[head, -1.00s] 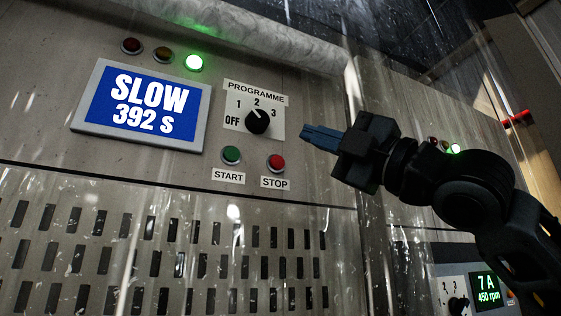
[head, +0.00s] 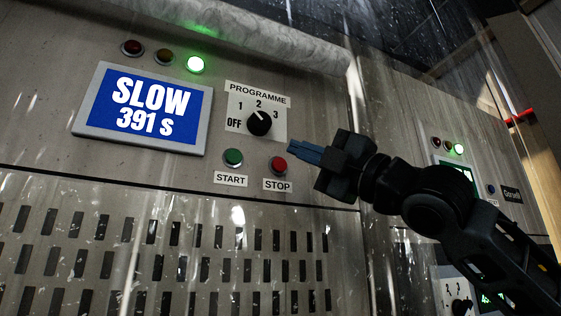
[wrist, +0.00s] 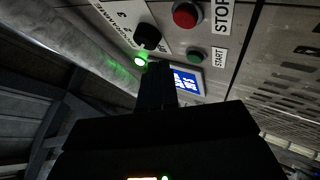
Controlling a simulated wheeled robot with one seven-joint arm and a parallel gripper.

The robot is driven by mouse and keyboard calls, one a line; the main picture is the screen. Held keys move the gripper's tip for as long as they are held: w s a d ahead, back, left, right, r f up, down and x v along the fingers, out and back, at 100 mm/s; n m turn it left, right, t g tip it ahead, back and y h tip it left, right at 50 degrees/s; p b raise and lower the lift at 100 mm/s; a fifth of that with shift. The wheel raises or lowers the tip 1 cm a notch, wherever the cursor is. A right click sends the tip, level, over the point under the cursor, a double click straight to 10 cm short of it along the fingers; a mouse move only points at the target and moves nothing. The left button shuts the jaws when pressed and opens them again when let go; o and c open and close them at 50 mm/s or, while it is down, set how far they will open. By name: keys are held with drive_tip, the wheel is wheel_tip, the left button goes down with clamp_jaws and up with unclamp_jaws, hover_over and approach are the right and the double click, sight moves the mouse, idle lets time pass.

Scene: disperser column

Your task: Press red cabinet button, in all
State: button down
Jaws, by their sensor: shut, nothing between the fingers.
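The red STOP button (head: 279,164) sits on the metal cabinet front, above its STOP label (head: 277,184). It also shows in the wrist view (wrist: 187,14) near the top. The green START button (head: 233,157) is left of it, above the START label. My gripper (head: 291,148) is shut and empty, its blue fingertips pointing left, up and to the right of the red button in the head view. A gap shows between the tips and the button in the picture; I cannot tell the depth. In the wrist view the dark fingers (wrist: 156,70) hide part of the panel.
Above the buttons is the black PROGRAMME knob (head: 259,123), pointing near 2. A blue display (head: 143,109) reads SLOW 391 s. A green lamp (head: 195,64) is lit. A perforated grille (head: 150,245) lies below. Another lit panel (head: 456,168) stands to the right.

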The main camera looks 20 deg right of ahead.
drive_tip(key=shift+w, duration=1.9)
drive_tip(key=shift+w, duration=0.2)
idle(0.5)
drive_tip(key=shift+w+p, duration=0.25)
drive_tip(key=shift+p, duration=0.05)
drive_tip(key=shift+w, duration=0.5)
idle(0.7)
idle(0.3)
drive_tip(key=shift+s, duration=0.95)
drive_tip(key=shift+s+b, duration=0.75)
drive_tip(key=shift+s, duration=1.75)
